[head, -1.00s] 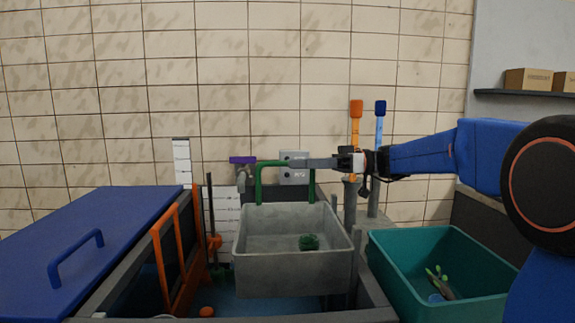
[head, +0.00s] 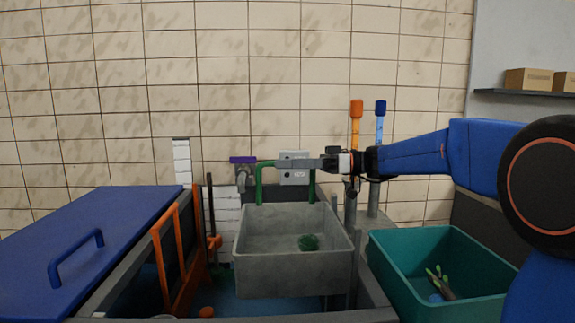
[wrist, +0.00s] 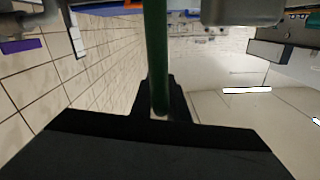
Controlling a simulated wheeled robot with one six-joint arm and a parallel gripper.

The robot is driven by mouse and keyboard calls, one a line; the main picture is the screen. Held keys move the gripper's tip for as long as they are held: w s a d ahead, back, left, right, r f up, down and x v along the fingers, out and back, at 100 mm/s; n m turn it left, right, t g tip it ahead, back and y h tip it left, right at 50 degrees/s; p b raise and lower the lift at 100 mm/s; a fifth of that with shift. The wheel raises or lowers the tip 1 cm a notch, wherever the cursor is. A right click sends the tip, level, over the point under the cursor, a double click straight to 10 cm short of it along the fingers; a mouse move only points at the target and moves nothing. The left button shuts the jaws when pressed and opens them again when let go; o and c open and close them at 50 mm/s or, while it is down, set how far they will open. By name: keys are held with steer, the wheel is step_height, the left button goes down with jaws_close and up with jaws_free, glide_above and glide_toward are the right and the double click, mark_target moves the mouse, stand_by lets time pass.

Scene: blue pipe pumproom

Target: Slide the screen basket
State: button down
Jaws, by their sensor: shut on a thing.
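The screen basket (head: 295,272) is a grey open box in the middle of the head view, with a green handle (head: 259,182) rising at its back. A dark green lump (head: 308,242) lies inside it. My gripper (head: 310,164) reaches in from the right at the height of the handle's top bar. In the wrist view the green bar (wrist: 156,50) runs down into the dark jaws (wrist: 160,112), which are shut on it. The exact finger contact is partly hidden in the head view.
A teal bin (head: 385,273) with small debris stands right of the basket. An orange frame (head: 163,262) and a blue lid (head: 60,235) with a handle are at left. Upright posts with an orange top (head: 356,110) and a blue top (head: 380,108) stand behind my arm.

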step_height(320, 180, down, 5)
steer(key=shift+r, duration=0.1)
steer(key=c, duration=1.8)
jaws_free()
steer(key=shift+o, duration=0.2)
steer(key=shift+d, duration=0.1)
steer(key=d, duration=1.7)
steer(key=shift+d, duration=0.15)
